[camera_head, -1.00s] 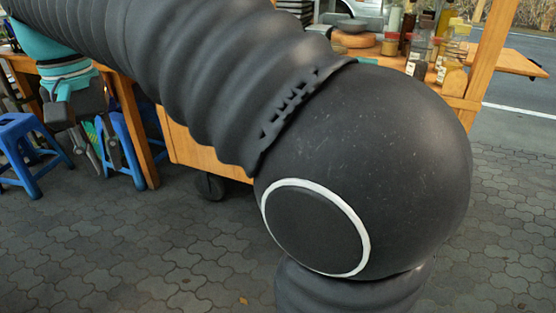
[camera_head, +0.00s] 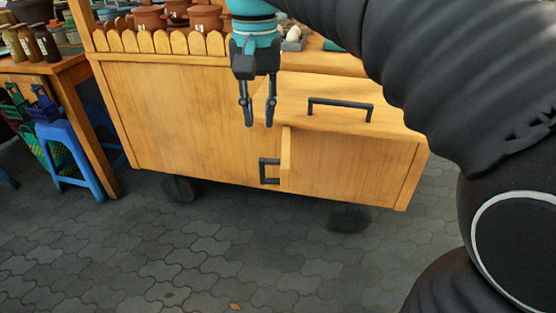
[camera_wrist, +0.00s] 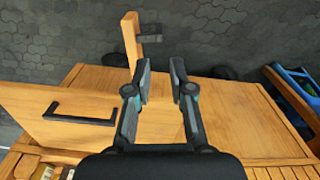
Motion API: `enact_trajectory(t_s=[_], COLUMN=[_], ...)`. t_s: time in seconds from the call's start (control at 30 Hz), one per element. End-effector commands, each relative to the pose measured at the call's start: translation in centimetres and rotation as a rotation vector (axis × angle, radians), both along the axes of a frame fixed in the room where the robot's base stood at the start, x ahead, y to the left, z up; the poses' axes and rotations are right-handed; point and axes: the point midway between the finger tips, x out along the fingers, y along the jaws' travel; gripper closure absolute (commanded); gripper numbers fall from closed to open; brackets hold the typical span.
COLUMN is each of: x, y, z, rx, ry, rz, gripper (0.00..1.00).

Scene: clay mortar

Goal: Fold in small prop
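A thin wooden panel (camera_head: 287,155) with a dark handle (camera_head: 269,171) stands out from the front of the wooden cart; I take it for the small prop. It also shows in the wrist view (camera_wrist: 130,40), upper left of the fingers, with its handle (camera_wrist: 150,38). My gripper (camera_head: 259,120) points down in front of the cart, in the picture above and slightly left of the panel. In the wrist view its two fingers (camera_wrist: 161,75) are apart with nothing between them. I cannot tell the exact distance to the panel.
The cart's flap (camera_head: 335,98) carries another dark handle (camera_head: 340,104). Clay pots (camera_head: 206,16) stand behind a low scalloped fence. Blue stools (camera_head: 68,155) are at the left. Paved floor (camera_head: 180,265) in front is free. My arm covers the right side.

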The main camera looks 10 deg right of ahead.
Motion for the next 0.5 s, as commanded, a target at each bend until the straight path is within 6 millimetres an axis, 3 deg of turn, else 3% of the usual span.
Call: enact_trajectory(t_s=[0.5], x=[0.0], y=[-0.3], z=[-8.9], rx=[-0.001], ry=[0.002], rz=[-0.006], gripper=[0.78])
